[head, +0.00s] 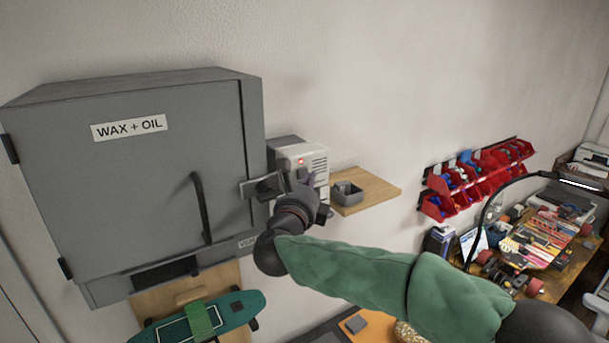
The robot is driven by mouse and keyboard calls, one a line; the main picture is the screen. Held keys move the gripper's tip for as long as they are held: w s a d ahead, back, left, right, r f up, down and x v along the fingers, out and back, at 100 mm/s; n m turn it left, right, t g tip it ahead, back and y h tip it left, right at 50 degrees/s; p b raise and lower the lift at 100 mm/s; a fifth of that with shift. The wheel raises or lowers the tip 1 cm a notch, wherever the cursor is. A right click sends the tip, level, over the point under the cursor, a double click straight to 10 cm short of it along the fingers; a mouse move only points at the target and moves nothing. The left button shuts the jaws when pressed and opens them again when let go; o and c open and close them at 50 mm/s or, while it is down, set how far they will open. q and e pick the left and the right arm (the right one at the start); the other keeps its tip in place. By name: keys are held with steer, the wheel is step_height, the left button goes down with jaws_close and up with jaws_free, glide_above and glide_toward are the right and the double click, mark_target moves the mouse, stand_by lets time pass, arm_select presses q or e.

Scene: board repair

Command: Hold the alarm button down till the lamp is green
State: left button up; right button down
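The alarm box (312,157) is a pale unit with slots, fixed to the wall just right of the grey cabinet. Its small lamp (300,160) glows red. My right gripper (298,184) is in front of the lower part of this box, with the arm coming in from the right in a green sleeve. The alarm button is not visible; the gripper covers that part of the box. I cannot tell whether the gripper touches the button or how its fingers stand. My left gripper is out of view.
The grey cabinet (120,190) marked WAX + OIL has a dark door handle (201,205) close to my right gripper. A wooden shelf (377,190) with a small grey holder (346,193) is right of the box. Red bins (478,176) hang farther right, above a cluttered bench.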

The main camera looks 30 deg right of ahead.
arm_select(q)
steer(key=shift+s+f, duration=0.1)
arm_select(e)
steer(key=shift+w+a+f, duration=0.1)
steer(key=shift+w, duration=0.15)
stand_by(0.4)
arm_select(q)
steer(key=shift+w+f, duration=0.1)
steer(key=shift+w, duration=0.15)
arm_select(e)
steer(key=shift+w+f, duration=0.2)
steer(key=shift+w, duration=0.25)
steer(key=shift+f, duration=0.1)
stand_by(1.1)
arm_select(q)
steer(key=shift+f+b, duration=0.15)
steer(key=shift+b, duration=0.15)
